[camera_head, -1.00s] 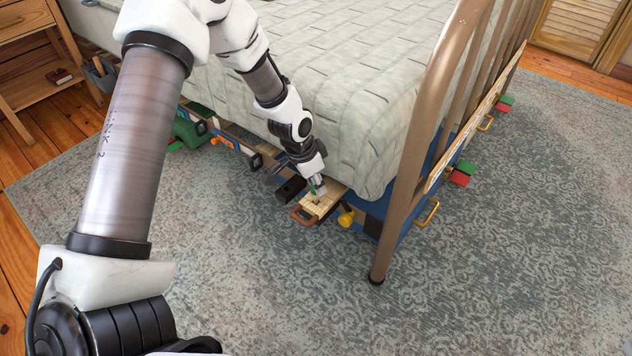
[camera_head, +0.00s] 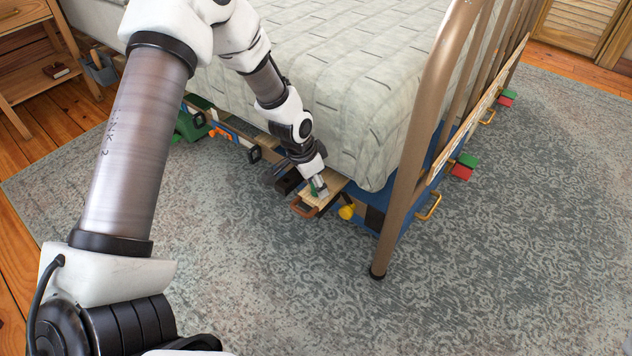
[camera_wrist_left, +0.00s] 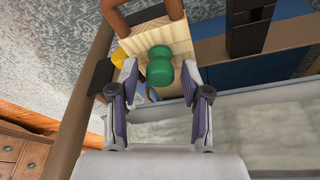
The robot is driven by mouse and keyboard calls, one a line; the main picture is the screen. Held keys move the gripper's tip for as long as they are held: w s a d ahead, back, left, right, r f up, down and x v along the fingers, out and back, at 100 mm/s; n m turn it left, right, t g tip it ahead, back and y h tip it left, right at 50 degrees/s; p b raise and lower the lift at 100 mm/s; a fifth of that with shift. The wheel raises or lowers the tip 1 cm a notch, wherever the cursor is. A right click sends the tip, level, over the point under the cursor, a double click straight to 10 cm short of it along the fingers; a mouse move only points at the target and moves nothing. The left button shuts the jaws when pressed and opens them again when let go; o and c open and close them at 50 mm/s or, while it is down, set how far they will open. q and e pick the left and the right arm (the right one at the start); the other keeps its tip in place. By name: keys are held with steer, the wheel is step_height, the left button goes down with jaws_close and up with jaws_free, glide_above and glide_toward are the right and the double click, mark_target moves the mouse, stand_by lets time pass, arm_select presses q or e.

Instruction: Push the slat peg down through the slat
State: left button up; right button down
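The slat peg (camera_wrist_left: 160,68) is a green, rounded knob standing on the pale wooden slat (camera_wrist_left: 150,38) in the left wrist view. The slat (camera_head: 309,197) sticks out from under the bed's corner in the head view and has a brown handle (camera_head: 303,208) at its near end. My left gripper (camera_wrist_left: 160,72) is open, with one finger on each side of the peg and a small gap to each. In the head view the gripper (camera_head: 319,189) is low over the slat and mostly hides the peg. My right gripper is not in view.
The mattress (camera_head: 330,95) overhangs just behind the gripper. A brown metal bed post (camera_head: 400,200) and a yellow knob (camera_head: 347,211) stand to the right. Green and orange items (camera_head: 190,125) lie along the bed frame to the left. The rug in front is clear.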

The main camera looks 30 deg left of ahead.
arm_select(q)
steer(key=v, duration=1.2)
steer(key=shift+f, duration=0.15)
